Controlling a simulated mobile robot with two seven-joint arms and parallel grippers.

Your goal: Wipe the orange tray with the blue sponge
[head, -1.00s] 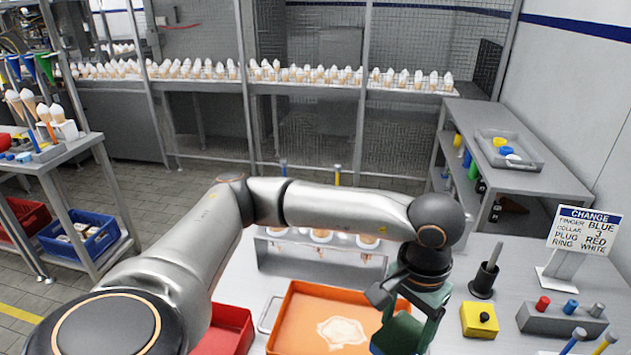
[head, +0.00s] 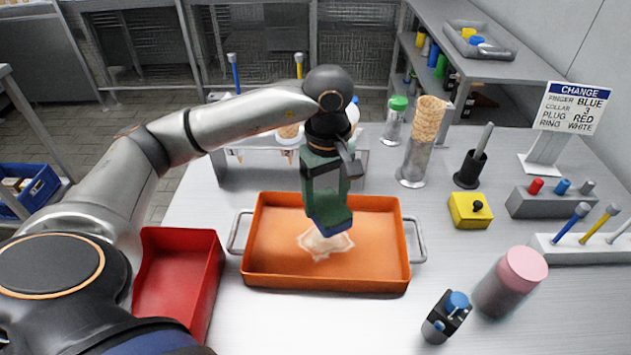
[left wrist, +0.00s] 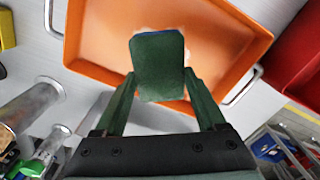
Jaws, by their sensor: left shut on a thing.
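The orange tray (head: 270,270) lies on the grey worktop with a handle at each end. A pale smear (head: 318,245) is on its floor near the middle. My left gripper (head: 327,195) is shut on the blue sponge (head: 332,226), which has a green upper face and a blue underside. The sponge is over the tray at the smear's back edge and covers part of it; I cannot tell whether it touches the floor. In the left wrist view the sponge (left wrist: 158,68) sits between the two green fingers over the tray (left wrist: 95,45). My right gripper is not in view.
A red bin (head: 180,275) stands just left of the tray. A cone rack (head: 235,170) stands behind it. Right are a cone stack (head: 427,125) in a metal holder, a yellow button box (head: 470,210), a pink-topped jar (head: 512,280) and a change sign (head: 572,108).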

